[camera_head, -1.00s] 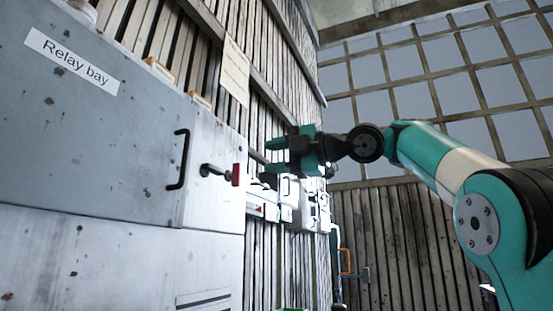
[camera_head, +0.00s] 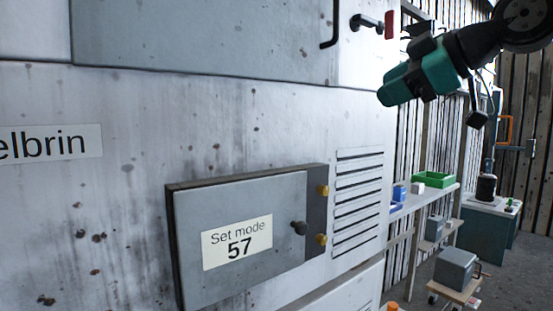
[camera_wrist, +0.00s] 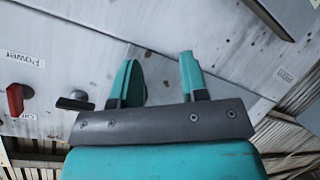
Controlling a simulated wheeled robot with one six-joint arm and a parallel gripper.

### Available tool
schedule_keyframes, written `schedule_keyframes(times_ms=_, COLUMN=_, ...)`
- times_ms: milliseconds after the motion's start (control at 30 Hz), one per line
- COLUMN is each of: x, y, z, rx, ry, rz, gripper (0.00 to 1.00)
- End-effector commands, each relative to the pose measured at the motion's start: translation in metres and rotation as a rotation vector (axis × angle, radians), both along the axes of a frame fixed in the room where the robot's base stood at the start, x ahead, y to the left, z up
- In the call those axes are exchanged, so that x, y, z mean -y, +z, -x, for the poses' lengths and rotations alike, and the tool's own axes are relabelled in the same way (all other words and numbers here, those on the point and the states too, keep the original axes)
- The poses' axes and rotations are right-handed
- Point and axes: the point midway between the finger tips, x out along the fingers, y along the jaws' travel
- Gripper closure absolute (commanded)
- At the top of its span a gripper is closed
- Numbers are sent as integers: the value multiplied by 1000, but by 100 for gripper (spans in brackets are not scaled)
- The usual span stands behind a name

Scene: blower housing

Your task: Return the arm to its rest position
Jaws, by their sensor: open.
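My gripper (camera_head: 388,88) is teal and dark grey and hangs at the upper right of the head view, in front of the right edge of the grey cabinet (camera_head: 230,120). In the wrist view my gripper (camera_wrist: 163,72) has its two teal fingers apart with nothing between them. Behind the fingers lies the cabinet's stained pale face. A red-ended switch handle (camera_head: 390,25) sticks out of the cabinet just above the gripper in the head view; a red handle (camera_wrist: 15,100) also shows at the left of the wrist view, below a "Power" label.
At right a shelf holds a green tray (camera_head: 434,180). A grey box (camera_head: 457,268) stands on a low trolley. Open floor shows at the lower right.

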Motion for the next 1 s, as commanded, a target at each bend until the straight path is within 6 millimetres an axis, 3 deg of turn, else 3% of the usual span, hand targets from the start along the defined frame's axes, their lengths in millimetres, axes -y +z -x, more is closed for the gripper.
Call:
schedule_keyframes(times_ms=33, x=-20, y=-30, z=16, rx=-154, ry=-12, rz=-39, gripper=60)
schedule_keyframes(times_ms=200, x=-56, y=-141, z=90, rx=-640, ry=-129, rz=-83, gripper=60)
schedule_keyframes(times_ms=300, x=-62, y=-194, z=143, rx=-871, ry=-214, rz=-53, gripper=60)
schedule_keyframes(times_ms=400, x=-60, y=-234, z=191, rx=-1043, ry=-296, rz=-4, gripper=60)
schedule_keyframes(times_ms=500, x=-54, y=-260, z=226, rx=-1154, ry=-364, rz=40, gripper=60)
schedule_keyframes(times_ms=600, x=-48, y=-274, z=246, rx=-1210, ry=-404, rz=68, gripper=60)
schedule_keyframes(times_ms=1000, x=-46, y=-278, z=251, rx=-1226, ry=-416, rz=77, gripper=60)
